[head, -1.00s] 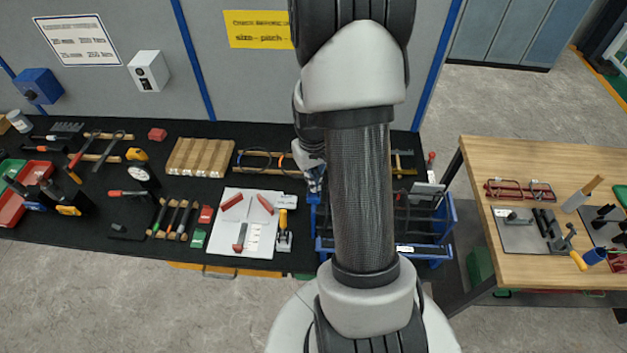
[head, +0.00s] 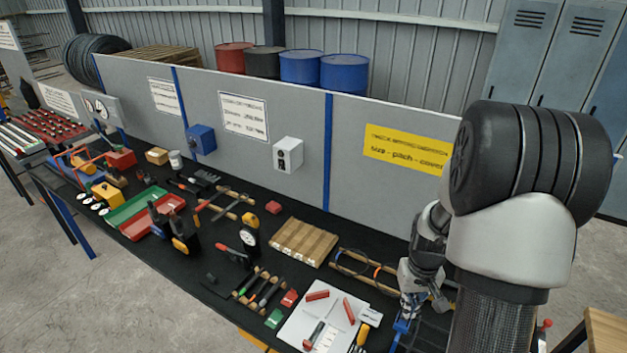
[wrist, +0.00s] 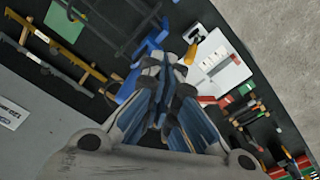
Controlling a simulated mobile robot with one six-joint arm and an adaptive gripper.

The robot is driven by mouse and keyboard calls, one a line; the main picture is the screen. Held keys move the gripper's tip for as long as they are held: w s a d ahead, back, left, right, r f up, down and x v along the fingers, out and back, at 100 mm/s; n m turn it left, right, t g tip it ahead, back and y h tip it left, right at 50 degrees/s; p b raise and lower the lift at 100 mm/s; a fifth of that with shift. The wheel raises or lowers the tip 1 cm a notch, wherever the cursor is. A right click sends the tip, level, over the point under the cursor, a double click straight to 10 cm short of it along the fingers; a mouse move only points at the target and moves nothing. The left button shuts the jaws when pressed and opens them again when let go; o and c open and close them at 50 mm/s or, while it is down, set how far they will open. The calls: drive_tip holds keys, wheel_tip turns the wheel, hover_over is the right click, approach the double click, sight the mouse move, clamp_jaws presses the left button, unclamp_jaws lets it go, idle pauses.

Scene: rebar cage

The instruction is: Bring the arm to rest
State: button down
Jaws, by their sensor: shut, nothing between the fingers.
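My arm rises at the right of the head view, its upper joint in front of the grey partition. My gripper (head: 408,308) hangs from it, pointing down over the right part of the black bench. In the wrist view my gripper (wrist: 160,120) has its blue-grey fingers drawn together with nothing between them. Below it in that view lie a white board (wrist: 222,62) with red pieces and a blue tray edge (wrist: 135,82). The arm hides part of the bench's right end in the head view.
The black bench (head: 215,265) carries a wooden slatted block (head: 304,243), a red and green tray (head: 140,215) and several hand tools. The grey partition (head: 300,115) stands behind it, with a white box (head: 288,154). A wooden table (head: 607,330) is at the lower right.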

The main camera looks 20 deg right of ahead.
drive_tip(key=shift+a, duration=0.1)
drive_tip(key=w+a+r+n+t+b, duration=0.1)
drive_tip(key=a+r+b, duration=0.2)
drive_tip(key=a+b, duration=0.45)
drive_tip(key=s+a+f+n+t+b, duration=0.3)
drive_tip(key=s+a+b, duration=1)
drive_tip(key=a+b, duration=0.2)
drive_tip(key=shift+a+b, duration=0.35)
drive_tip(key=shift+b, duration=0.4)
